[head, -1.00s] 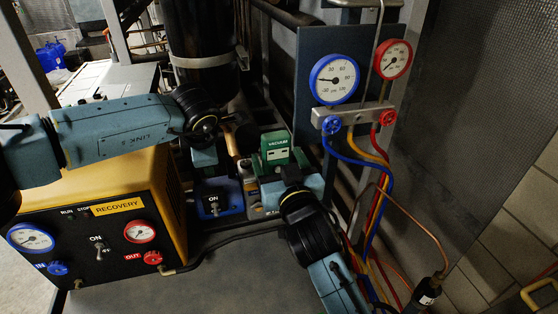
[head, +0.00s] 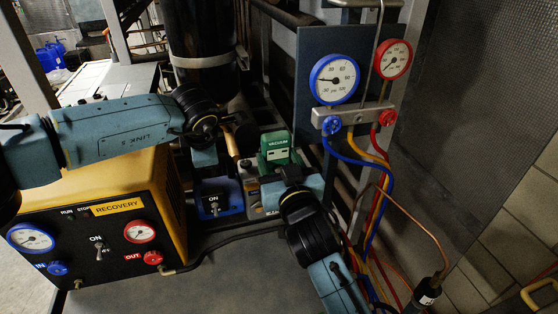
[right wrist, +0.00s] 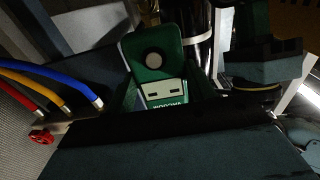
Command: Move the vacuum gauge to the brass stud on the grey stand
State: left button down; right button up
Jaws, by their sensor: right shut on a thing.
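The vacuum gauge (head: 277,146) is a green block with a white VACUUM label. It stands near the middle of the head view, behind my right gripper (head: 285,172). My right gripper is shut on it. In the right wrist view the gauge (right wrist: 155,55) shows close up between the fingers, with a round pale spot and its label upside down. My left gripper (head: 204,155) hangs to the left of the gauge, apart from it; its finger opening is not clear. I cannot make out the brass stud or the grey stand with certainty.
A yellow and black recovery unit (head: 100,240) stands at the left front. A blue switch box (head: 218,204) is left of my right gripper. A manifold with two dials (head: 352,118) and coloured hoses (head: 386,185) is at the right. A black cylinder (head: 200,40) stands behind.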

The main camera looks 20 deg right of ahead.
pick_arm(q)
jog(key=shift+a+f, duration=0.1)
jog(key=shift+f, duration=0.1)
pick_arm(e)
jog(key=shift+s+r, duration=0.15)
jog(key=shift+s, duration=0.05)
dwell(0.4)
pick_arm(q)
jog(key=shift+f, duration=0.1)
pick_arm(e)
jog(key=s, duration=0.7)
dwell(0.3)
pick_arm(q)
jog(key=c, duration=1.7)
grip_release()
jog(key=shift+c, duration=0.2)
jog(key=o, duration=0.5)
jog(key=shift+w+f, duration=0.1)
jog(key=shift+w, duration=0.25)
jog(key=shift+o, duration=1.2)
jog(key=shift+s+r, duration=0.2)
pick_arm(e)
jog(key=shift+w+f, duration=0.2)
pick_arm(q)
jog(key=shift+w, duration=0.1)
